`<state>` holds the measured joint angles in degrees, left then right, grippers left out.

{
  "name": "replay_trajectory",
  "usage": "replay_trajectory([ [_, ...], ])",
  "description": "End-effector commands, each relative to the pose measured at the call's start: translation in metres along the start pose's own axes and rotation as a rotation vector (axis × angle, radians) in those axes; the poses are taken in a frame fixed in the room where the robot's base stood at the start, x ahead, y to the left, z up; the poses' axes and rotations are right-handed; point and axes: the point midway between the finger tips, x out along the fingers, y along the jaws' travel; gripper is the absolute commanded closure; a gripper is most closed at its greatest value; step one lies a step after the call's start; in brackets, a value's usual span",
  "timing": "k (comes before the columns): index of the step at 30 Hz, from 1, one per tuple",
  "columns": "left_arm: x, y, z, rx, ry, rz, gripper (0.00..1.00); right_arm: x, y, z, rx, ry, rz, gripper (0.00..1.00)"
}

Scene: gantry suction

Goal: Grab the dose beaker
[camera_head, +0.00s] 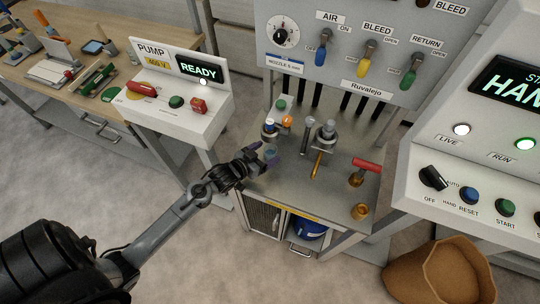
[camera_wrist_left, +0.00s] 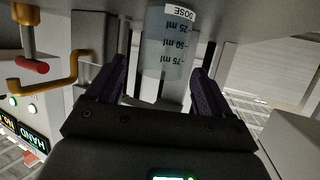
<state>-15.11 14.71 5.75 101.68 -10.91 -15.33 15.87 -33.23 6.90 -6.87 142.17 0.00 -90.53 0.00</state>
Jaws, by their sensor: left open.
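The dose beaker (camera_wrist_left: 168,48) is a clear, translucent cup with a white DOSE label and ml marks. It shows upside down in the left wrist view, between the two dark purple-grey fingers of my left gripper (camera_wrist_left: 159,68). A strip of space shows on each side of it, so the fingers look apart from its walls. In the head view the beaker (camera_head: 270,153) is small and partly hidden by my left gripper (camera_head: 266,159), which is open at the left front edge of the metal bench. My right gripper is not in view.
The metal bench (camera_head: 335,190) also holds small bottles (camera_head: 286,121), a metal fitting (camera_head: 325,133), a brass pipe with a red handle (camera_head: 366,165) and a brass cup (camera_head: 360,211). The PUMP box (camera_head: 180,100) stands left and the valve panel (camera_head: 345,80) rises behind.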

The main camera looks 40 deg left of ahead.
Motion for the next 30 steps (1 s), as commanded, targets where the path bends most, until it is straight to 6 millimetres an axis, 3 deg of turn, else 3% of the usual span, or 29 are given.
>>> replay_trajectory([
  [9,0.039,-0.001,-0.002,-0.001,0.000,0.000,0.19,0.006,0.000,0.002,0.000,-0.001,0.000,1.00],
  [20,0.045,-0.001,-0.002,0.000,-0.001,0.000,0.21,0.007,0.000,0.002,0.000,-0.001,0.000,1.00],
  [30,0.045,-0.001,-0.002,0.000,-0.001,0.000,0.73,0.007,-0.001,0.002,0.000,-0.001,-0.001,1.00],
])
